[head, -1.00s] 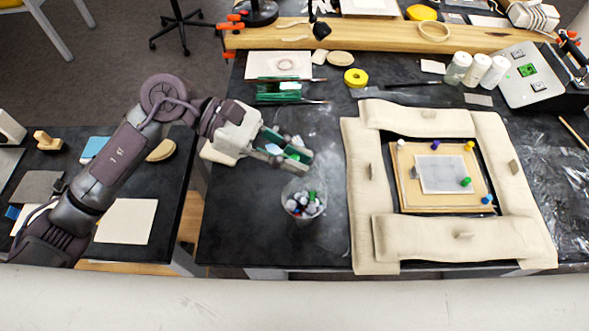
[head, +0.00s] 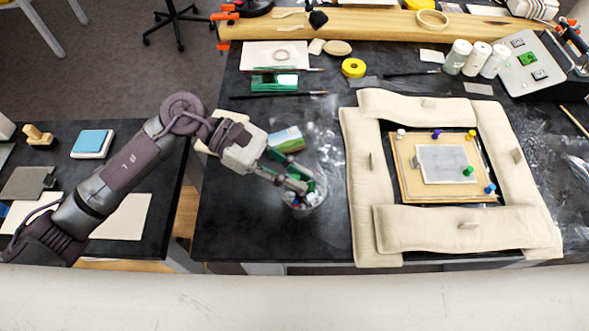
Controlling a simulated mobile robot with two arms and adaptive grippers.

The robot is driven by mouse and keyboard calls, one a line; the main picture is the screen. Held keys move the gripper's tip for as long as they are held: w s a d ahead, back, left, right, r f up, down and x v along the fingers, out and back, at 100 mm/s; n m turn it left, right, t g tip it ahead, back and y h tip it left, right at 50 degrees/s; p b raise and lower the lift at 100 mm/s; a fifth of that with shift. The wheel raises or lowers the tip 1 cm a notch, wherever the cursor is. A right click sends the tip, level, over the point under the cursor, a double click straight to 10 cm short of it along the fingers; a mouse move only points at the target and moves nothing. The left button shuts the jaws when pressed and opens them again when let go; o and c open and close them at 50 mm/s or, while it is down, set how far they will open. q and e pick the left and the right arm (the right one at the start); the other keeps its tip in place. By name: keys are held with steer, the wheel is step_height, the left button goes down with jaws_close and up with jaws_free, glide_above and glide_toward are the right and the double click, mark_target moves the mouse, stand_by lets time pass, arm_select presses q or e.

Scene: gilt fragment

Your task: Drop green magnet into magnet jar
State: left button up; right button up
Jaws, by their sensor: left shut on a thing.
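My left gripper (head: 300,185) is over the magnet jar (head: 305,204), its fingertips at the jar's mouth. It is shut on the green magnet, which is mostly hidden by the fingers; green shows at the fingertips, but its outline is hard to tell. The jar is clear, with several grey, blue and other small magnets inside, and the fingers partly cover it. Another green magnet (head: 467,170) sits on the framed board at the right. My right gripper is not in view.
Padded beige cushions (head: 362,225) surround the wooden board (head: 408,180) right of the jar. A green and blue block (head: 287,139) lies behind my gripper. The dark tabletop left of the jar is clear.

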arm_select(q)
steer(key=o, duration=0.8)
steer(key=shift+c, duration=0.2)
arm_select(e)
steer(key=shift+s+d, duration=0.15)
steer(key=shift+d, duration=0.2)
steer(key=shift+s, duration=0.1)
arm_select(q)
steer(key=v, duration=1.2)
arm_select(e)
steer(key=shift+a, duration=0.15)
